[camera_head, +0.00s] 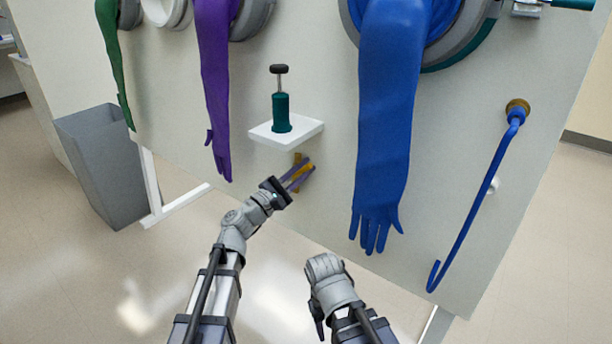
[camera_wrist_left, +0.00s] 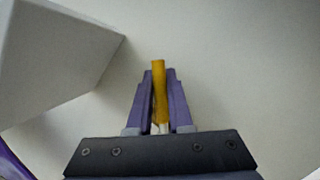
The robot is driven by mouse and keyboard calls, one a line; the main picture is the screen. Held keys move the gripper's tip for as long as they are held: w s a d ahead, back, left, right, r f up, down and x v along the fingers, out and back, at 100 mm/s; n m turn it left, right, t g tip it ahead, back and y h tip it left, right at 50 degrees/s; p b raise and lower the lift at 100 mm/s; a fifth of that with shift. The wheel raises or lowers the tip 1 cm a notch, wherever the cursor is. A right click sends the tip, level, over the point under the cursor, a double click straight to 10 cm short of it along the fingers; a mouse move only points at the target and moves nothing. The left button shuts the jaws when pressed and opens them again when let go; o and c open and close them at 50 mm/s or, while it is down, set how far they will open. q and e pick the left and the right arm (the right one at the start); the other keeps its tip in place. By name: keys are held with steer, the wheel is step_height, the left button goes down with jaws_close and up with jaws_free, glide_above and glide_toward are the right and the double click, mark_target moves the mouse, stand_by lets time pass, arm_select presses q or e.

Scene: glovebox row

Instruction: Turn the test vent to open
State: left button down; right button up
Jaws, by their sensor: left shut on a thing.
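A yellow handle (camera_head: 298,160), which I take to be the test vent, is on the pale panel just below a small white shelf. My left gripper (camera_head: 303,171) reaches it from the lower left, its purple fingers on either side. In the left wrist view the yellow handle (camera_wrist_left: 158,85) stands roughly upright between the fingers (camera_wrist_left: 160,98), which are closed on it. The vent's base is mostly hidden by the gripper. My right arm's wrist (camera_head: 331,283) is low in the middle, apart from the panel; its fingers cannot be made out.
The white shelf (camera_head: 303,134) juts out just above the left gripper, bearing a teal cylinder (camera_head: 281,113) with a black knob. A purple glove (camera_head: 214,85) hangs to the left, a blue glove (camera_head: 385,120) to the right. A blue hooked rod (camera_head: 466,212) hangs farther right. A grey bin (camera_head: 100,165) stands left.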

mark_target(296, 160)
arm_select(q)
steer(key=n, duration=0.1)
steer(key=n+t+y, duration=0.1)
steer(key=n, duration=0.1)
steer(key=a+r+n, duration=0.1)
steer(key=shift+w+r+t, duration=0.1)
steer(key=shift+w+t, duration=0.25)
steer(key=shift+t, duration=0.05)
steer(key=n, duration=0.1)
steer(key=n+t+y, duration=0.1)
steer(key=w+a+n+y+p, duration=0.1)
steer(key=n, duration=0.1)
steer(key=shift+r, duration=0.35)
steer(key=shift+w+a+r+n+t+y+p, duration=0.1)
steer(key=shift+w+a+n+t+y+p, duration=0.15)
steer(key=shift+n+y, duration=0.5)
steer(key=shift+w+a+f+n+t+y+p, duration=0.1)
steer(key=shift+w+a+n+t+y, duration=0.15)
steer(key=shift+n, duration=0.95)
steer(key=shift+w+a+r+n+t+y+p, duration=0.1)
steer(key=shift+w+a+n+t+y+p, duration=0.15)
steer(key=shift+n+y, duration=0.5)
steer(key=shift+a+n+h, duration=0.1)
steer(key=shift+n+h, duration=0.15)
steer(key=shift+n, duration=0.15)
steer(key=c, duration=0.8)
jaws_free()
steer(key=shift+c, duration=0.2)
steer(key=shift+s, duration=0.1)
